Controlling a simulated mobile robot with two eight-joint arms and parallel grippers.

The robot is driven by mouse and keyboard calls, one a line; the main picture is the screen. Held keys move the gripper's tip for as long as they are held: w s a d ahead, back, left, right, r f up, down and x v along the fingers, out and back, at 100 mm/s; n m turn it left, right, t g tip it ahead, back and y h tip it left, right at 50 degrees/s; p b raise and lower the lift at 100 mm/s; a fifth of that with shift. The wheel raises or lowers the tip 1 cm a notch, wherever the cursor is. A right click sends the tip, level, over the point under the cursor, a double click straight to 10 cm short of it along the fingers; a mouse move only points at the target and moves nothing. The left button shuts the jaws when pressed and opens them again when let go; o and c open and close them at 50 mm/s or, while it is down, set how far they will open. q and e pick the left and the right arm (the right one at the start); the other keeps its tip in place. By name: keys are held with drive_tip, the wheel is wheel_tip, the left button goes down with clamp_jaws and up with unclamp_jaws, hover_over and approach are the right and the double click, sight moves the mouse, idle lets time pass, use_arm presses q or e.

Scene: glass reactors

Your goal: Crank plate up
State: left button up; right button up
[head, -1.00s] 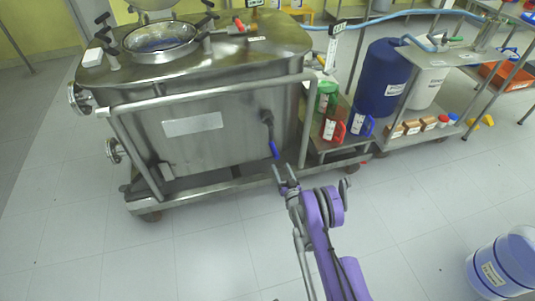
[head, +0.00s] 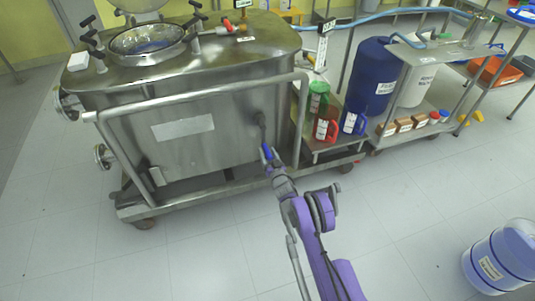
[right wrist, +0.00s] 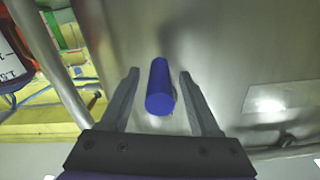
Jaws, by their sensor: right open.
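The crank is a dark arm on the side of the steel reactor cart (head: 220,150), with a blue handle (head: 266,152) at its lower end. In the right wrist view the blue handle (right wrist: 160,88) points towards the camera, between the two fingers. My right gripper (head: 270,162) is at the handle, and in the right wrist view (right wrist: 157,95) its jaws are open with a gap on each side of the handle. The crank arm behind the handle is mostly hidden in the wrist view. No plate shows clearly in these views. My left gripper is not in view.
A cart rail (head: 200,95) runs across the reactor's front. A low shelf at right holds green, red (head: 325,130) and blue jugs. A blue drum (head: 370,78) stands behind. A blue-and-white barrel (head: 500,258) is at lower right. The floor in front is clear.

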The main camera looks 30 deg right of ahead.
clamp_jaws()
idle(1.3)
